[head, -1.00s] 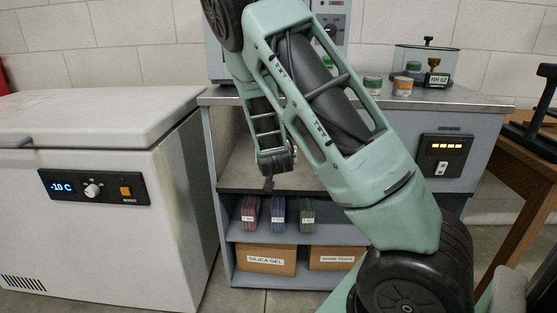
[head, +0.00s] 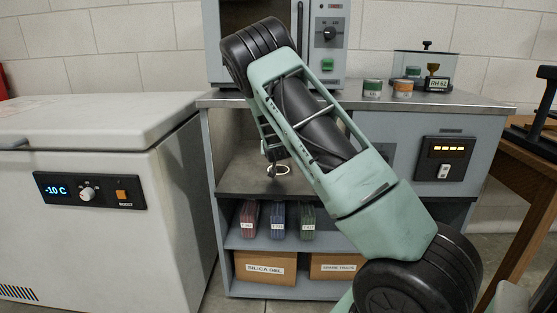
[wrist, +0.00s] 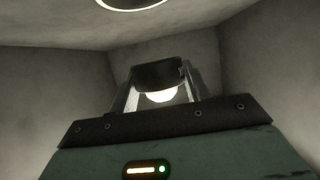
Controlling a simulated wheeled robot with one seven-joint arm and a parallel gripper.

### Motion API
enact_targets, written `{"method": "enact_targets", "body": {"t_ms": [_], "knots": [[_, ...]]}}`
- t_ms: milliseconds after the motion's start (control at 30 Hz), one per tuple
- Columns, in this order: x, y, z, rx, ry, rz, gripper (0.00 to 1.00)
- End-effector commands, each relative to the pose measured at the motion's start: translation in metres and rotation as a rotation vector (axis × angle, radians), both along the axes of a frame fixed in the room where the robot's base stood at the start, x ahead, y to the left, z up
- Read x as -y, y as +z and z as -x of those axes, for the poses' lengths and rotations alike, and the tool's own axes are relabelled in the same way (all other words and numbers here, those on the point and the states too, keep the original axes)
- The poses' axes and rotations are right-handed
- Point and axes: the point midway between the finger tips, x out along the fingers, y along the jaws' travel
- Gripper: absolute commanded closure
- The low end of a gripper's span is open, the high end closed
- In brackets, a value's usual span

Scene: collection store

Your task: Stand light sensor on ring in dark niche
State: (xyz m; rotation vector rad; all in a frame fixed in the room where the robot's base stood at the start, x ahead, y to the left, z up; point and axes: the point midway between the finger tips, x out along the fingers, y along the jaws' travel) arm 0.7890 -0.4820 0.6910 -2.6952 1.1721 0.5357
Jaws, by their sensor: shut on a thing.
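My gripper (wrist: 158,92) is shut on the light sensor (wrist: 158,74), a black disc with a glowing white dome on the side facing my gripper. In the head view my gripper (head: 272,156) is inside the dark niche (head: 232,176), partly behind my arm; the sensor cannot be made out clearly there. A pale ring (head: 286,172) shows on the niche floor, just below my gripper. In the wrist view a pale ring shape (wrist: 132,8) is cut off by the top edge, apart from the sensor.
Niche walls (wrist: 60,90) stand close around my gripper. Below are shelves with coloured packs (head: 278,218) and cardboard boxes (head: 264,266). On the worktop (head: 455,99) stand an oven-like cabinet (head: 329,50), small jars (head: 372,88) and a glass case (head: 412,62). A chest freezer (head: 100,200) stands left.

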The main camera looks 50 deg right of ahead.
Motion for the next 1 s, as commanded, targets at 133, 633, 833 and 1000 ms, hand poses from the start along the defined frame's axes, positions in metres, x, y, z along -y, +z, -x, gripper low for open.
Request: {"method": "enact_targets", "body": {"t_ms": [133,633,833,1000], "knots": [[0.000,-0.030,0.000,-0.002,-0.001,-0.001,0.79],[0.003,-0.042,-0.002,-0.001,0.000,-0.001,0.79],[0.003,-0.049,-0.002,-0.002,-0.001,-0.001,0.79],[0.003,-0.053,-0.002,-0.004,0.000,-0.001,0.79]]}}
